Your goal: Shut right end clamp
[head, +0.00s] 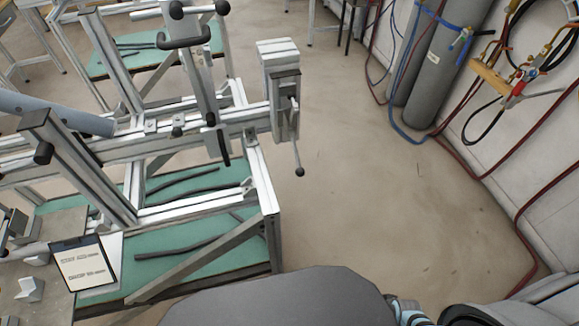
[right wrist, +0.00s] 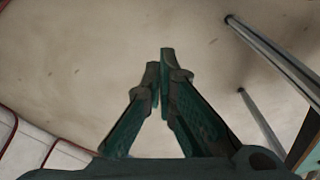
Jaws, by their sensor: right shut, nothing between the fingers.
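The right end clamp (head: 284,108) is the grey block assembly at the right end of the jig's long rail in the head view. Its thin lever (head: 296,145) hangs down and ends in a black knob (head: 299,172). I cannot tell from this view whether its jaw presses on anything. My right gripper (right wrist: 160,75) shows in the right wrist view, shut and empty, with bare floor behind its fingers. It is not touching the clamp in that view. My left gripper is not in view.
The metal jig frame (head: 165,147) stands over green shelves (head: 160,265) with dark rods. A sign (head: 82,264) stands at lower left. Gas cylinders (head: 440,70) and red hoses (head: 520,215) line the right wall. The floor (head: 390,200) right of the clamp is clear. Metal legs (right wrist: 270,55) show in the wrist view.

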